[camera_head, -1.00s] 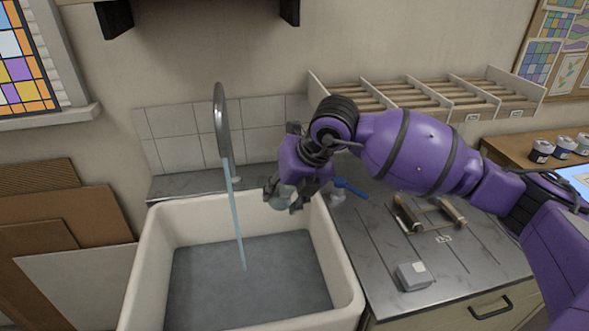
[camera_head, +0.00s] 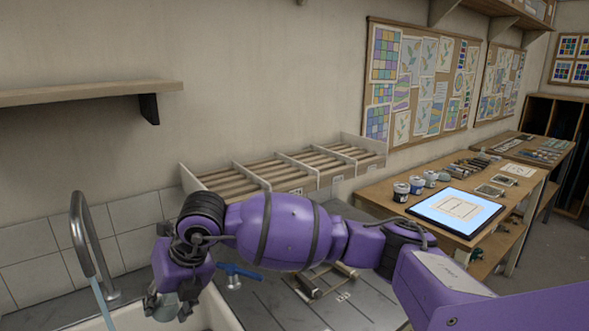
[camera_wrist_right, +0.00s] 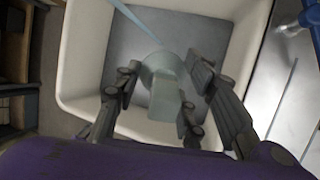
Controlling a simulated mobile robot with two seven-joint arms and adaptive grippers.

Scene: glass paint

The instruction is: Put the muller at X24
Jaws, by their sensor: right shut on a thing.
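The muller (camera_wrist_right: 165,98), a pale translucent glass piece with a round base and blockier handle, is between the fingers of my right gripper (camera_wrist_right: 160,108) in the right wrist view. The gripper is shut on it and holds it above the sink. In the head view, my right gripper (camera_head: 172,308) is low at the left, with part of the muller (camera_head: 152,302) showing beside its fingers. Small labels show on the rack front (camera_head: 297,191) and the counter (camera_head: 343,297); I cannot read X24 on any. My left gripper is not in view.
The white sink (camera_wrist_right: 85,75) lies below, with a blue water stream (camera_wrist_right: 130,20) close to the muller. A faucet (camera_head: 85,240) stands left. The grey counter (camera_head: 265,310) holds a blue-handled tool (camera_head: 238,272) and a wooden-ended holder (camera_head: 320,284).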

